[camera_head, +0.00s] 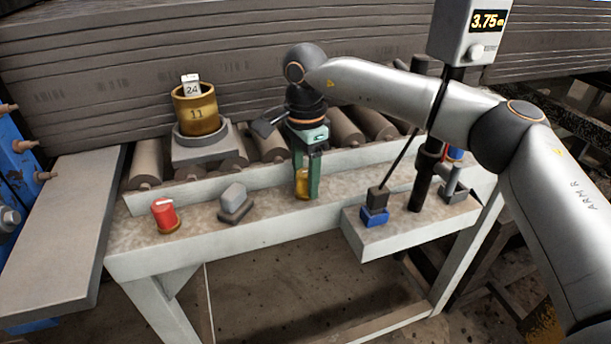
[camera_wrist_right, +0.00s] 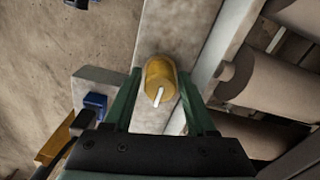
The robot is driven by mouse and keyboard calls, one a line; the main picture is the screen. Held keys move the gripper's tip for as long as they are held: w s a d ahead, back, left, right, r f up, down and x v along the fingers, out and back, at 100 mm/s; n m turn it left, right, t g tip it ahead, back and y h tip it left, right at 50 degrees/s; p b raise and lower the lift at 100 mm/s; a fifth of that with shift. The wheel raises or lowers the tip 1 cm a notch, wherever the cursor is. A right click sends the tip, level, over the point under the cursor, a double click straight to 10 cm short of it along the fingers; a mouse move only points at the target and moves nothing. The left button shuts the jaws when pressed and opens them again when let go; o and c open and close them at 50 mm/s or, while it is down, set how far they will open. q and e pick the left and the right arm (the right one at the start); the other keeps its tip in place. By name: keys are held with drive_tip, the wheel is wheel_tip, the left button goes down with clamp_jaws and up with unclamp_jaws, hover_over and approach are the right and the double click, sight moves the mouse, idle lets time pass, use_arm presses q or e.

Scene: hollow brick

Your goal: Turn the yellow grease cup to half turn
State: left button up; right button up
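The yellow grease cup (camera_head: 303,188) stands on the pale bench ledge, partly hidden behind my right gripper's fingers in the head view. My right gripper (camera_head: 307,190) points down over it, with one green finger on each side. In the right wrist view, the yellow cup (camera_wrist_right: 159,77) lies between the spread fingertips of my right gripper (camera_wrist_right: 160,80). A narrow gap shows beside the cup, so the fingers look open and not closed on it. A white pointer mark on its top points toward the gripper's palm. My left gripper is not in view.
A red cup (camera_head: 165,214) and a grey knob (camera_head: 234,198) stand left along the ledge. At right are a blue-based switch (camera_head: 375,214) and a post-mounted display reading 3.75 (camera_head: 466,32).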

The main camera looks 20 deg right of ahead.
clamp_jaws()
